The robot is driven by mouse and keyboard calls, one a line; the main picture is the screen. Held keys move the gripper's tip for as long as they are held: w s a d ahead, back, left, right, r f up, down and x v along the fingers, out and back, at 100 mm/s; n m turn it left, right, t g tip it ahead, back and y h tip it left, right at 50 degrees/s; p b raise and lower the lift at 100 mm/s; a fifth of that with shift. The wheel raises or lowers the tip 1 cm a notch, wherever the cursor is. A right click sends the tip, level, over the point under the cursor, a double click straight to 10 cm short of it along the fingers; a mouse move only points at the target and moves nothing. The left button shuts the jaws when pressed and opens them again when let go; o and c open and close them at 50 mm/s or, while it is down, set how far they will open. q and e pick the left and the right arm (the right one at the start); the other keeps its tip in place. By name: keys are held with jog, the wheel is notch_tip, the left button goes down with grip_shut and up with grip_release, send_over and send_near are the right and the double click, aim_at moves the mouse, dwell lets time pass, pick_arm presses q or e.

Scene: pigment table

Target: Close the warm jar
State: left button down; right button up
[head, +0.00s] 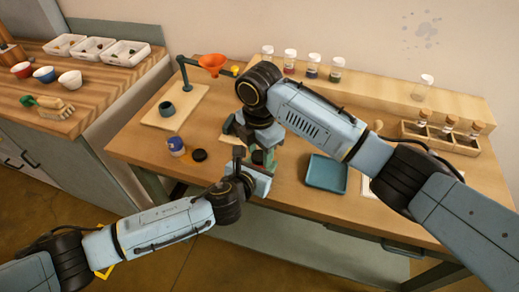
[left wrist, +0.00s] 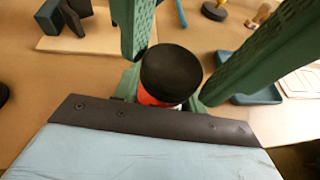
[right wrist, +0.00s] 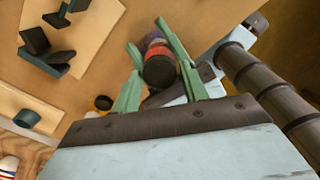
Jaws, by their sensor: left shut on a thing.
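The warm jar (left wrist: 160,98), with red-orange contents, is held between the fingers of my left gripper (head: 262,160). A black lid (left wrist: 171,72) sits over its mouth; I cannot tell whether it is fully seated. The jar and lid also show in the right wrist view, with the lid (right wrist: 160,71) facing the camera. My right gripper (right wrist: 158,78) points down from above, its green fingers apart on either side of the lid, with gaps visible. In the head view the arms mostly hide the jar.
A blue jar (head: 176,146) and a loose black lid (head: 199,155) stand to the left. A funnel stand (head: 188,75) is behind them. A teal tray (head: 326,173) lies to the right. Several vials (head: 312,66) stand along the back shelf.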

jog(key=shift+o, duration=1.3)
jog(key=shift+r, duration=0.15)
jog(key=shift+r, duration=2.15)
jog(key=shift+c, duration=0.5)
jog(key=shift+r+n, duration=0.75)
jog(key=shift+n, duration=0.45)
notch_tip(320, 180, up, 2)
jog(key=n, duration=0.4)
